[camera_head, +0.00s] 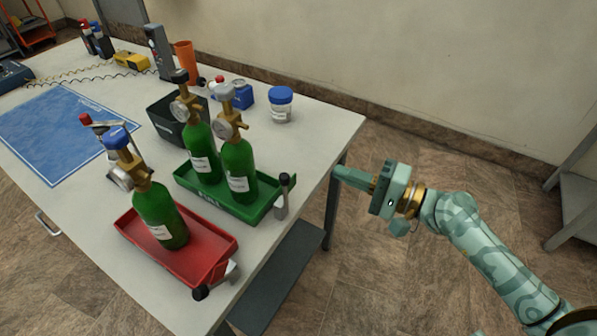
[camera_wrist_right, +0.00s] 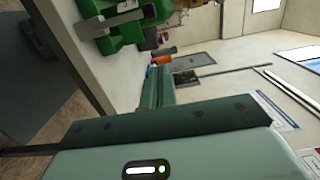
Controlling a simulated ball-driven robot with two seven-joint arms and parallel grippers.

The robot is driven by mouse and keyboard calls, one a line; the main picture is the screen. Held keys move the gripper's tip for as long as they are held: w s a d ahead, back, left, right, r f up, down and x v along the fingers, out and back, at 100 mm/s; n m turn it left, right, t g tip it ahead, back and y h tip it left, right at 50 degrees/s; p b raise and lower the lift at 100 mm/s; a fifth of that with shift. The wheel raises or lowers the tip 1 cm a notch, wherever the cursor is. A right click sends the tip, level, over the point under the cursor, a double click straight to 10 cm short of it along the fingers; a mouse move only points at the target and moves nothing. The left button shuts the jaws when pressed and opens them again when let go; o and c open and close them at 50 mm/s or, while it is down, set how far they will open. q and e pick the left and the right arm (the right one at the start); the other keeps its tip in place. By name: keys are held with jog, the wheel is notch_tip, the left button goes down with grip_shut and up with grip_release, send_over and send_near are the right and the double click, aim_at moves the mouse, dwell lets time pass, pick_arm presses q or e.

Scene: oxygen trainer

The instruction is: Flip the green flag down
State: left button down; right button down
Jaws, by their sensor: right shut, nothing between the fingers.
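The green tray (camera_head: 262,208) holds two green oxygen cylinders near the table's right edge. At its right end stands the flag (camera_head: 282,199), a short metal lever with a black tip, pointing up. My right gripper (camera_head: 338,174) is shut and empty, just beyond the table edge, to the right of the flag and apart from it. In the right wrist view the closed fingers (camera_wrist_right: 158,88) point toward the room, and part of the green tray (camera_wrist_right: 120,36) shows at the top. My left gripper is not in view.
A red tray (camera_head: 213,252) with one green cylinder sits at the front, its black-tipped lever (camera_head: 201,292) hanging low. A blue-lidded jar (camera_head: 281,106), black bin (camera_head: 166,123) and blue mat (camera_head: 48,137) are farther back. Floor right of the table is open.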

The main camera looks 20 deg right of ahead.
aim_at(289, 188)
jog(key=shift+w, duration=0.1)
pick_arm(q)
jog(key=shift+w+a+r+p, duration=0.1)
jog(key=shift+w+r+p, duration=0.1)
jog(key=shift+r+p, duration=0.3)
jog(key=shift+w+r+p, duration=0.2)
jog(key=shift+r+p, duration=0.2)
jog(key=shift+p, duration=0.05)
pick_arm(e)
jog(key=w+a, duration=0.4)
jog(key=a, duration=0.4)
jog(key=shift+a, duration=0.25)
